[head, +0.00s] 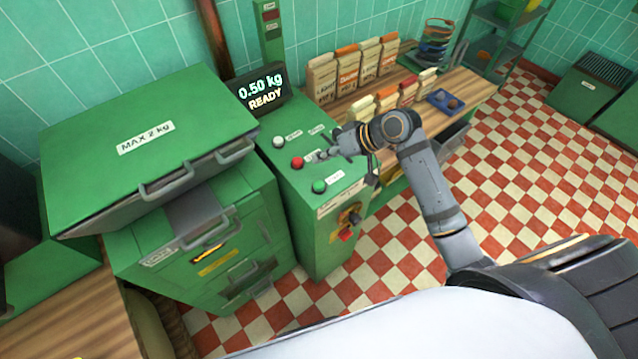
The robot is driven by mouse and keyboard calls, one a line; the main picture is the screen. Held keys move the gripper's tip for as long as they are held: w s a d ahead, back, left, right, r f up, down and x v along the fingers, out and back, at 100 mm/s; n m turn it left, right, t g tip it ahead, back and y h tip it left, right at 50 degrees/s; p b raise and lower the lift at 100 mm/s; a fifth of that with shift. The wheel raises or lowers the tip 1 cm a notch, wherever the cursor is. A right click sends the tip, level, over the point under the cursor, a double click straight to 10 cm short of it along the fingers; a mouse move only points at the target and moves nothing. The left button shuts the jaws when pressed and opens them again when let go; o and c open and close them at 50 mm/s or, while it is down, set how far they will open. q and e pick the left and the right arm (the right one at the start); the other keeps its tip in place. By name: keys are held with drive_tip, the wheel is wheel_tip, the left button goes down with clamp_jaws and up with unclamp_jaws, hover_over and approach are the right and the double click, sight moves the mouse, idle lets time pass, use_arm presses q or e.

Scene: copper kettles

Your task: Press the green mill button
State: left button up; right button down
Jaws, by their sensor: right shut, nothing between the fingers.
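The green mill button (319,187) sits on the sloped top of the green control cabinet (318,232), nearest me in a row of buttons. The red button (297,163) and a white button (278,141) lie farther back in that row. My right gripper (317,156) is shut and empty. In the picture its tips appear just right of the red button and above the green one; I cannot tell their height over the panel. The display (260,91) reads "0.50 kg READY". My left gripper is not in view.
The green mill hopper lid (145,140), marked "MAX 2 kg", stands left of the panel. A wooden counter (468,88) behind my right arm carries several paper bags (345,70) and a blue tray (445,101). Checkered floor (540,170) is open at the right.

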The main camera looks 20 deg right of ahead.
sight(322, 185)
drive_tip(key=shift+f, duration=0.1)
wheel_tip(322, 185, down, 8)
drive_tip(key=b, duration=0.8)
drive_tip(key=shift+f, duration=0.35)
drive_tip(key=shift+f, duration=0.1)
idle(0.7)
drive_tip(key=shift+f, duration=0.3)
drive_tip(key=shift+f+b, duration=0.3)
drive_tip(key=shift+f, duration=0.25)
idle(0.6)
drive_tip(key=shift+r, duration=0.1)
drive_tip(key=shift+r+p, duration=0.85)
drive_tip(key=shift+p, duration=0.25)
